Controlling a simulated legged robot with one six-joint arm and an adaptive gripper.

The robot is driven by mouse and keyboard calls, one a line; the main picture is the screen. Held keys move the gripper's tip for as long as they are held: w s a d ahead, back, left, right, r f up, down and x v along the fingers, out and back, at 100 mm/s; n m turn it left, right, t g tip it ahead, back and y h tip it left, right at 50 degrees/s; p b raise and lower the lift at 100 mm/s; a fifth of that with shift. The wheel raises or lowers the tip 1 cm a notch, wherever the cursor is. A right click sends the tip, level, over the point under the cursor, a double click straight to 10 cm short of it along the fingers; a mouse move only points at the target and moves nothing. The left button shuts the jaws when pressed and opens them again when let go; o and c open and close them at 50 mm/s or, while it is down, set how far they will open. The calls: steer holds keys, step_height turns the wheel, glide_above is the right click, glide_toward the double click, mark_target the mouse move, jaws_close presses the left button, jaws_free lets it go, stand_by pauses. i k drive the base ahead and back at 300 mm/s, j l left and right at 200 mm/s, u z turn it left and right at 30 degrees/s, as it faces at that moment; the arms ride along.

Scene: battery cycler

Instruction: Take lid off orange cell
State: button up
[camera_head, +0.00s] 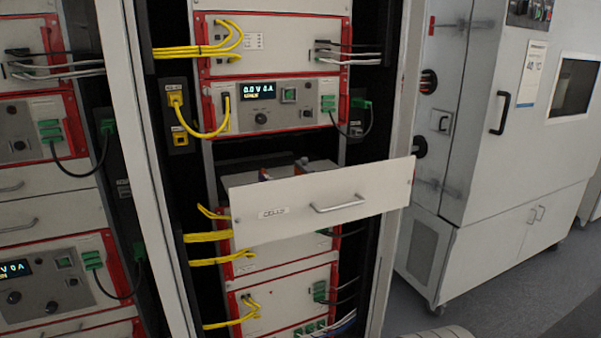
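A drawer (320,202) with a white front panel and a metal handle (338,203) is pulled out of the middle of the rack. Its inside shows only as a narrow strip above the front panel. A small blue and reddish item (265,175) and a small orange-brown item (299,169) peek over the panel's top edge. I cannot tell whether either is the orange cell, and no lid can be made out. My gripper is not in view.
The rack holds red-edged instrument units, one with a lit display (258,90). Yellow cables (210,237) hang at the left and a dark cable (357,122) at the right. A large white cabinet (510,130) stands at the right.

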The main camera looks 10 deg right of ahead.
mark_target(302, 164)
steer(key=i+l+u, duration=0.35)
steer(key=l, duration=0.25)
steer(key=i+l+u, duration=0.15)
steer(key=i+l, duration=0.1)
steer(key=l, duration=0.05)
